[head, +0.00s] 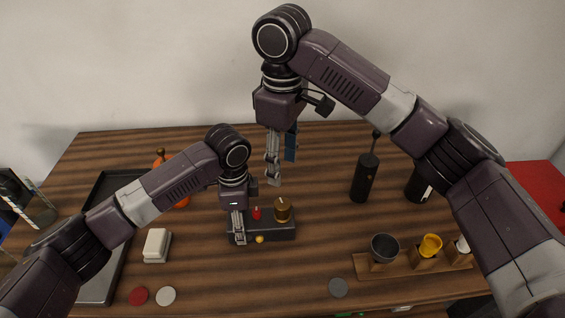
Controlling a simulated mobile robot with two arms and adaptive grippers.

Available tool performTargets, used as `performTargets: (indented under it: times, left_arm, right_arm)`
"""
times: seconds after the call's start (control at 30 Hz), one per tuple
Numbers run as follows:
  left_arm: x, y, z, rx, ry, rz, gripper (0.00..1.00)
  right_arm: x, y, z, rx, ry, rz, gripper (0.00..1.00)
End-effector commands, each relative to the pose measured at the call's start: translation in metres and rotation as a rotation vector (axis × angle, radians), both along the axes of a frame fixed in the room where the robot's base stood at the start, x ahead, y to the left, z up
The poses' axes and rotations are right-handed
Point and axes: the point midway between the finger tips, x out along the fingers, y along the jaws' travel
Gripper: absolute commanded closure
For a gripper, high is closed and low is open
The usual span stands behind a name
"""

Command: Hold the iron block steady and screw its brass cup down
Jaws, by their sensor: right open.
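The iron block (276,232) is a dark, low slab in the middle of the wooden table. The brass cup (283,212) stands upright on its right part; I cannot tell how tightly it sits. A red knob (256,213) stands on the block to the left of the cup, and a small yellow ball shape (260,239) shows at its front. My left gripper (239,236) points down at the block's left end, its near finger overlapping the front face; its far side is hidden. My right gripper (274,178) is open and empty, pointing down above and behind the block, apart from the cup.
A wooden rack (396,269) with a dark cup and a yellow cup is at front right. A black bottle-like tool (365,178) stands behind it. A dark tray (99,290), a white block (157,244) and flat discs (166,296) lie left. An orange object (160,161) stands behind my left arm.

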Motion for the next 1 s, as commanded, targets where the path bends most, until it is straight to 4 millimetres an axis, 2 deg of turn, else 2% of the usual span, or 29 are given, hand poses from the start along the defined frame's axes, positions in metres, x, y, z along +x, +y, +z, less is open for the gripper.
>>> performTargets:
  times: [0.3, 0.33, 0.5, 0.83, 1.0]
  left_arm:
    - [-0.001, 0.000, 0.000, 0.000, 0.002, 0.000, 1.00]
    - [-0.001, 0.000, 0.000, 0.000, 0.002, 0.000, 0.48]
    - [0.000, 0.000, 0.000, 0.000, 0.002, 0.000, 0.30]
    - [0.000, 0.000, 0.003, 0.000, 0.000, 0.000, 0.30]
    - [0.001, 0.000, 0.026, -0.002, -0.002, -0.001, 0.30]
  right_arm:
    - [0.000, 0.000, 0.000, 0.000, 0.000, 0.000, 0.53]
    - [0.000, 0.000, 0.000, 0.000, 0.000, 0.000, 0.53]
    - [0.000, 0.000, 0.000, 0.000, 0.000, 0.000, 0.53]
    - [0.000, 0.000, 0.000, 0.000, 0.000, 0.000, 0.53]
    - [0.000, 0.000, 0.000, 0.000, 0.000, 0.000, 0.53]
